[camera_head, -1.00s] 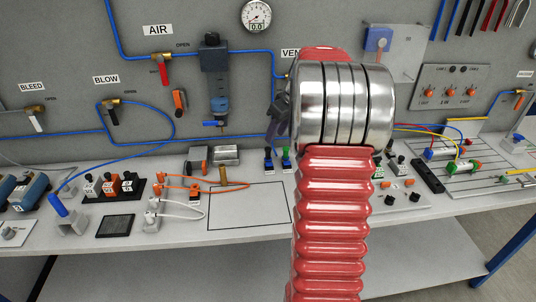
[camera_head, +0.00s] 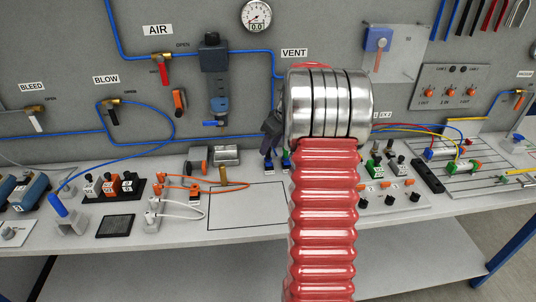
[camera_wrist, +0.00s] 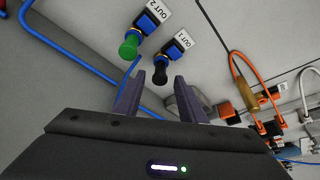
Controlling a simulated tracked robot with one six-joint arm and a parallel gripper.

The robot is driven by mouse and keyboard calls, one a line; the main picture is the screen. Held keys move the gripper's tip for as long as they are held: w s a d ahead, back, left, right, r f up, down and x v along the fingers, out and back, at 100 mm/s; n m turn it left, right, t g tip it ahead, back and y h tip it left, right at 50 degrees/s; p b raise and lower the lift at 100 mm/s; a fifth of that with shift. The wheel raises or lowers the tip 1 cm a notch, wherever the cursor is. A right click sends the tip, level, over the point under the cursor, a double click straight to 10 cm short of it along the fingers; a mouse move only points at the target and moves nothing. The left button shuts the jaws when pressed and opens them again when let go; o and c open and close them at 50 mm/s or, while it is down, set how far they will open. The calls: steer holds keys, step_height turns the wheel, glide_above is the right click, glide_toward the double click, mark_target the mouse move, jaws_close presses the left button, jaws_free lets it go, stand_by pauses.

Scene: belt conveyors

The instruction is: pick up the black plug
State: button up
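A black plug (camera_wrist: 160,76) sits in a blue fitting labelled OUT 1 (camera_wrist: 171,53) in the wrist view. My gripper (camera_wrist: 158,92) is open, one dark finger on each side of the line to this plug. The plug shows just beyond the gap between the fingertips; I cannot tell if they touch it. In the head view the dark gripper (camera_head: 272,130) is over the small blue fittings on the bench, and my arm hides part of that area.
A green plug (camera_wrist: 128,47) in the OUT 2 fitting stands close beside the black one. A blue hose (camera_wrist: 72,48) runs along the left. Orange cables (camera_wrist: 262,72) loop at the right. An outlined clear area (camera_head: 245,207) lies on the bench.

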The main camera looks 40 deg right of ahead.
mark_target(268, 154)
steer(key=shift+x, duration=1.35)
steer(key=shift+c, duration=0.3)
jaws_close()
